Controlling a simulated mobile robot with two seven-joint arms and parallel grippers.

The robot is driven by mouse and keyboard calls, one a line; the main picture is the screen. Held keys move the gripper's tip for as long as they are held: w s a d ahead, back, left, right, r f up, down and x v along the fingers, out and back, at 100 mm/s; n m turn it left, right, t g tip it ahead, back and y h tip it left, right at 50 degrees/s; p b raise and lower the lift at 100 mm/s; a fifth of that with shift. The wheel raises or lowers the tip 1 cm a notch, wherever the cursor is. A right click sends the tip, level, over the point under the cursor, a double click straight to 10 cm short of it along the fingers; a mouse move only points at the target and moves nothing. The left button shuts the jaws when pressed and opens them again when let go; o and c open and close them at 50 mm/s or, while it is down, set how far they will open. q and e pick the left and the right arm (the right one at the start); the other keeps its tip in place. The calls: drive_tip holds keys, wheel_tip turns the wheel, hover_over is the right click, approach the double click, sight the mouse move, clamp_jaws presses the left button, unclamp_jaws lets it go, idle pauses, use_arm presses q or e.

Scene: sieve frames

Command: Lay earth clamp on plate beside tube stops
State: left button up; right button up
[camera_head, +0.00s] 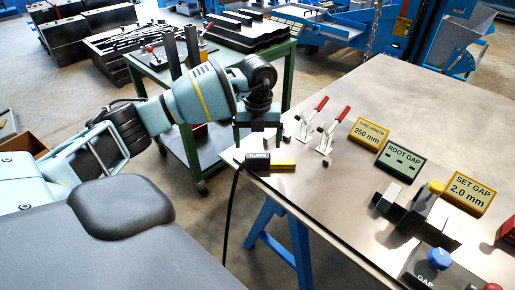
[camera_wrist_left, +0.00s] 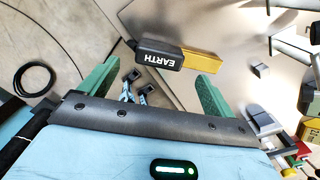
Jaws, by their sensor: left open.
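The earth clamp (camera_head: 257,162) has a black body marked EARTH and a yellow jaw end. It lies on the near-left corner of the metal plate (camera_head: 345,200), its black cable hanging over the edge. My left gripper (camera_head: 258,147) is open just above and behind it, fingers pointing down. In the left wrist view the clamp (camera_wrist_left: 160,54) lies beyond and between the green fingertips (camera_wrist_left: 160,72), apparently not gripped. Small dark blocks (camera_head: 326,163) stand on the plate near two red-handled toggle clamps (camera_head: 325,137); I cannot tell which parts are the tube stops. My right gripper is out of view.
Signs for tube length (camera_head: 369,133), root gap (camera_head: 400,161) and set gap (camera_head: 474,194) stand along the plate. Grey metal blocks (camera_head: 407,212) and a blue knob (camera_head: 439,258) are at the right. A green-framed cart (camera_head: 190,125) stands behind my left arm. The plate's front middle is clear.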

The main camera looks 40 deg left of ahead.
use_arm(q)
wheel_tip(320, 180, up, 8)
drive_tip(key=shift+f, duration=0.2)
idle(0.3)
